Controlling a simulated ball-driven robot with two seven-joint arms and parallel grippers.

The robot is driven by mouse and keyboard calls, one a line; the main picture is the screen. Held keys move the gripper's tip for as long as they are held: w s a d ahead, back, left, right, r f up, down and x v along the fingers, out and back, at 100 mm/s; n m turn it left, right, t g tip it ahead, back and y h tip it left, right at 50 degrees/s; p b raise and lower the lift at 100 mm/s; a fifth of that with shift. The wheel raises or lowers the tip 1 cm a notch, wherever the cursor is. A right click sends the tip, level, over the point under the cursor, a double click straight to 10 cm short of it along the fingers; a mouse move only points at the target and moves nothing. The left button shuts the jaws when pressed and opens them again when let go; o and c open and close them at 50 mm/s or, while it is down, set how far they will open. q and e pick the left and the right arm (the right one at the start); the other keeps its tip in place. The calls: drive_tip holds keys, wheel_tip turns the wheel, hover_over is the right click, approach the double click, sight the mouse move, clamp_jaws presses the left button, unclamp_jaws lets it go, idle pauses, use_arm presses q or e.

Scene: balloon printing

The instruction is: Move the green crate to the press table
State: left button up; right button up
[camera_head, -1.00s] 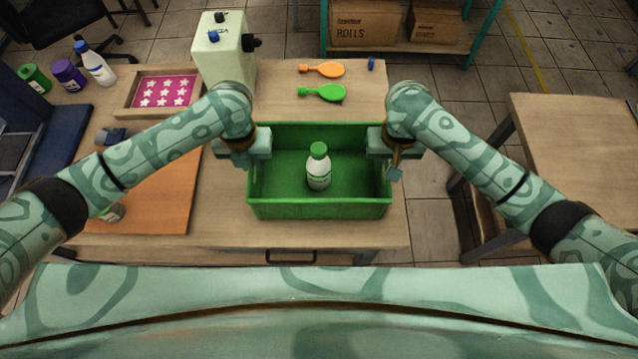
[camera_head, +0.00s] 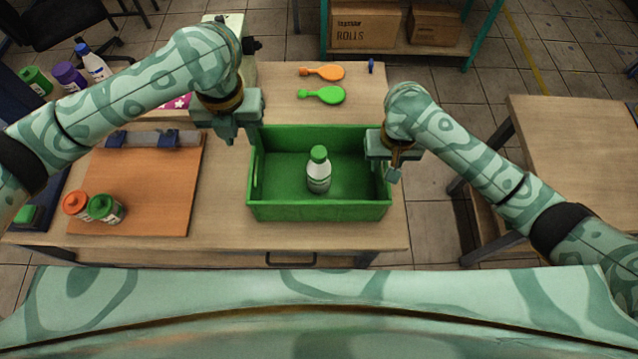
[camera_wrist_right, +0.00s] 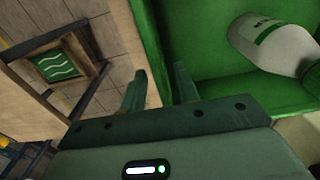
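The green crate (camera_head: 320,211) stands on the near wooden table (camera_head: 225,228), with a white bottle with a green cap (camera_head: 319,172) upright in it. The crate and bottle also show in the right wrist view. My left gripper (camera_head: 240,138) is open and empty, above and left of the crate's far left corner, clear of its wall. My right gripper (camera_head: 388,172) is at the crate's right wall. In the right wrist view its fingers (camera_wrist_right: 160,85) are apart, with the wall between them; whether they press on it is unclear. I cannot tell which table is the press table.
A second wooden table (camera_head: 580,140) stands at the right across a floor gap. Orange (camera_head: 322,72) and green (camera_head: 321,95) paddle-shaped things lie behind the crate. An orange board (camera_head: 140,185) with two small jars lies left. A shelf (camera_head: 400,52) with boxes is behind.

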drive_tip(key=shift+r, duration=0.3)
wheel_tip(320, 180, up, 11)
drive_tip(key=shift+s+r, duration=0.2)
drive_tip(key=shift+f, duration=0.1)
idle(0.3)
